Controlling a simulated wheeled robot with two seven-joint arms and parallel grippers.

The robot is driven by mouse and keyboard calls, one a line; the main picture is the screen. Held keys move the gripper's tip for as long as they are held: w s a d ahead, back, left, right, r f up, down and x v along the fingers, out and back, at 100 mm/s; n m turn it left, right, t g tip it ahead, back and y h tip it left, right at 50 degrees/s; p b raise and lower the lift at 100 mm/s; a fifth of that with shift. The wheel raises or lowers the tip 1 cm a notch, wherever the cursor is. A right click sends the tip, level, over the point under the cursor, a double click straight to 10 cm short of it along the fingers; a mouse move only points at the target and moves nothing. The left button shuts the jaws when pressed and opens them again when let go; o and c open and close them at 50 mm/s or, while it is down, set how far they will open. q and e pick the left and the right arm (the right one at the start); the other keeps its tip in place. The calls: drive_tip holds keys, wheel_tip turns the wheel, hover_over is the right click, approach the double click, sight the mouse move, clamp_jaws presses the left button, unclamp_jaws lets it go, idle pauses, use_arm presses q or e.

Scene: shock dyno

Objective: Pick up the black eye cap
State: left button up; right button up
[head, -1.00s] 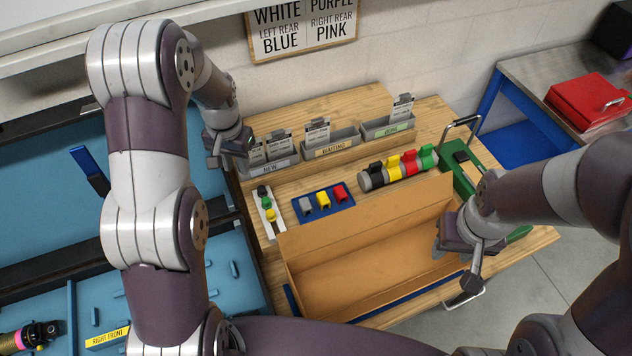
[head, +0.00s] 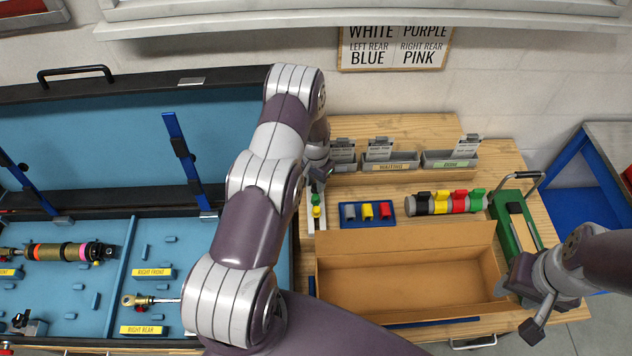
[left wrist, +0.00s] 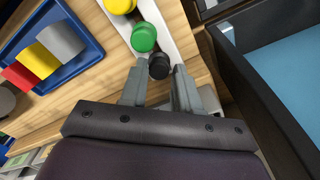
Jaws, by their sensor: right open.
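The black eye cap (left wrist: 159,66) sits at the near end of a white strip (left wrist: 179,40) in the left wrist view, beside a green cap (left wrist: 144,37) and a yellow cap (left wrist: 120,5). My left gripper (left wrist: 160,80) is open, with its fingertips on either side of the black cap and gaps showing. I cannot tell how deep the fingers reach. In the head view my left gripper (head: 318,182) is over the far end of the strip and hides the black cap; the green cap (head: 316,198) shows just in front. My right gripper (head: 522,312) is open and empty at the bench's right front.
A blue tray (head: 374,225) with grey, yellow and red pieces lies right of the strip. Labelled grey bins (head: 404,165) stand behind. An open cardboard box (head: 395,280) fills the bench front. A blue-lined case (head: 110,235) lies open at left.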

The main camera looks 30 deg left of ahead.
use_arm(q)
drive_tip(key=shift+a+f, duration=0.2)
drive_tip(key=shift+f, duration=0.2)
drive_tip(key=shift+d+r, duration=0.1)
drive_tip(key=shift+d, duration=0.05)
clamp_jaws()
